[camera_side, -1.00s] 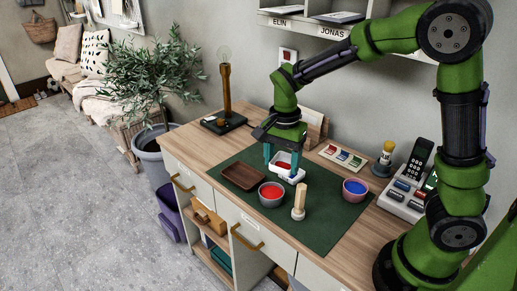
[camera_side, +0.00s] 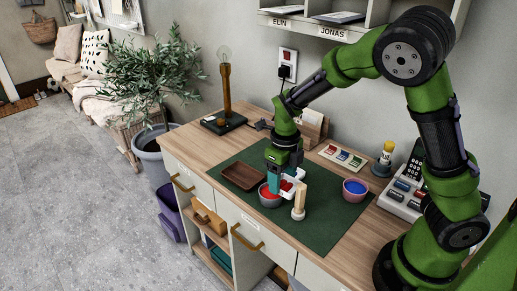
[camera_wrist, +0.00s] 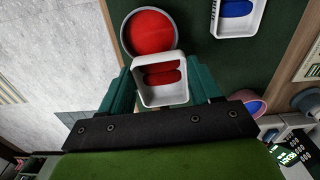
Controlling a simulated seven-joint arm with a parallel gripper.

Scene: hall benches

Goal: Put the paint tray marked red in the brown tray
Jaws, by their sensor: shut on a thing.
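My gripper (camera_wrist: 160,90) is shut on a white paint tray (camera_wrist: 146,97) with two red patches inside. The tray (camera_side: 286,184) is partly hidden by my fingers in the side view. It is beside the grey bowl of red paint (camera_side: 270,197) and overlaps the near rim of that bowl (camera_wrist: 149,34) in the wrist view. I cannot tell its exact height. The brown tray (camera_side: 243,187) lies empty on the green mat, left of my gripper in the side view. Another white tray (camera_wrist: 257,15) with blue patches lies on the mat.
A wooden-handled tool (camera_side: 300,198) stands upright just right of my gripper. A pink bowl of blue paint (camera_side: 355,189) stands further right. A lamp (camera_side: 226,95), a colour card (camera_side: 342,157) and a phone (camera_side: 411,170) stand around the mat. The front right of the mat is clear.

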